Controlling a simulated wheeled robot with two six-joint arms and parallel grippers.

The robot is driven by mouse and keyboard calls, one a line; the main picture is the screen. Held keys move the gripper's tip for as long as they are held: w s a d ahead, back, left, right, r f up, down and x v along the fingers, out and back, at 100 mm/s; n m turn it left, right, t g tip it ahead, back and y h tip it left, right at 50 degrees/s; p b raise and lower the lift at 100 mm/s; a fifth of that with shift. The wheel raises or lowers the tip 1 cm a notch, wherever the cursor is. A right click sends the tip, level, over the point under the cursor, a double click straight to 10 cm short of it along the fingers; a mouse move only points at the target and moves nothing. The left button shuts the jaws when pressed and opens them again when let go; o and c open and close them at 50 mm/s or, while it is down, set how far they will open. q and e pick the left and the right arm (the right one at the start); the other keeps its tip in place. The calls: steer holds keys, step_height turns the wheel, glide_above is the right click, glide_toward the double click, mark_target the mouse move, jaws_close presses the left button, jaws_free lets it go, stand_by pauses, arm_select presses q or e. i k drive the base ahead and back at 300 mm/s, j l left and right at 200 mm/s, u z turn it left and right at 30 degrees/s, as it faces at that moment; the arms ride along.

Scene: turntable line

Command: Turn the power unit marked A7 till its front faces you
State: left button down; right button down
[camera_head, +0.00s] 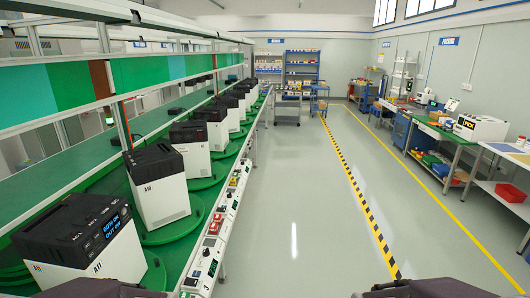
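A row of white power units with black tops stands on green turntables along the left bench. The nearest unit (112,255) has a lit display on its top and a mark that looks like A11. The second unit (160,195) has a mark that looks like A10 and stands on a green turntable (180,228). Behind it come a third unit (196,158), a fourth unit (217,134) and several smaller ones. Their marks are too small to read, so I cannot tell which is A7. Neither gripper shows; only dark parts of my arms show at the bottom edge.
A control strip (222,228) with buttons and small displays runs along the bench's front edge. A green shelf panel (150,70) hangs above the units. The grey aisle floor (295,190) is clear. Workbenches (440,130) line the right side; shelves (300,70) stand at the back.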

mark_target(232, 148)
steer(key=i+l+z, duration=0.1)
steer(key=i, duration=0.8)
steer(key=i+l+z, duration=0.1)
steer(key=i, duration=0.8)
steer(key=i+l+u, duration=0.2)
steer(key=i+u, duration=0.3)
steer(key=i+l+u, duration=1)
steer(key=i+l+z, duration=0.1)
steer(key=i+l, duration=0.95)
steer(key=i+l+z, duration=0.1)
steer(key=i+l, duration=0.85)
steer(key=i, duration=0.15)
